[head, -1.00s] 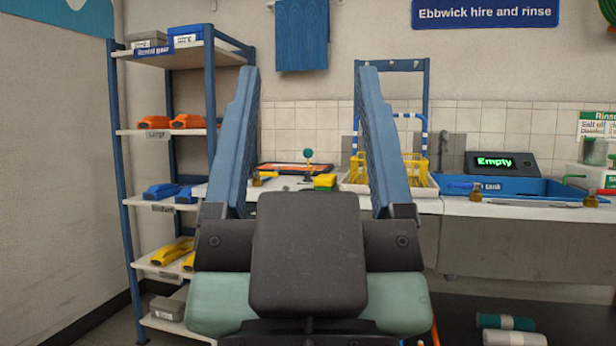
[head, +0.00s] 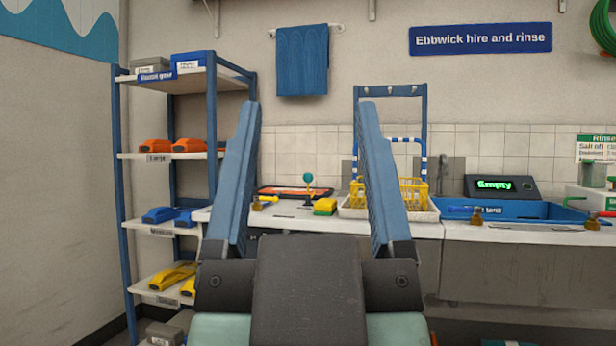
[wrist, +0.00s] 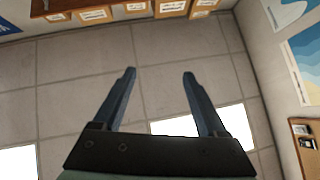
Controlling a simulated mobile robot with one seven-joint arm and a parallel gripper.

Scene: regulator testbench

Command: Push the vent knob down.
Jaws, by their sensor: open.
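My gripper (head: 308,105) is raised in front of the head camera, its two blue fingers wide apart, open and empty. In the wrist view my gripper (wrist: 159,73) points at bare floor tiles, with nothing between the fingers. Between the fingers in the head view, farther back on the bench, a teal ball (head: 308,178) stands upright on a thin stem. It may be the vent knob, but I see no label. My gripper is well apart from both.
The white bench (head: 285,212) runs along the back wall. An orange-and-black tray (head: 280,191) lies behind the stem. A yellow basket (head: 405,192) and a blue tank (head: 520,211) stand to the right. A shelf rack (head: 121,205) stands at the left.

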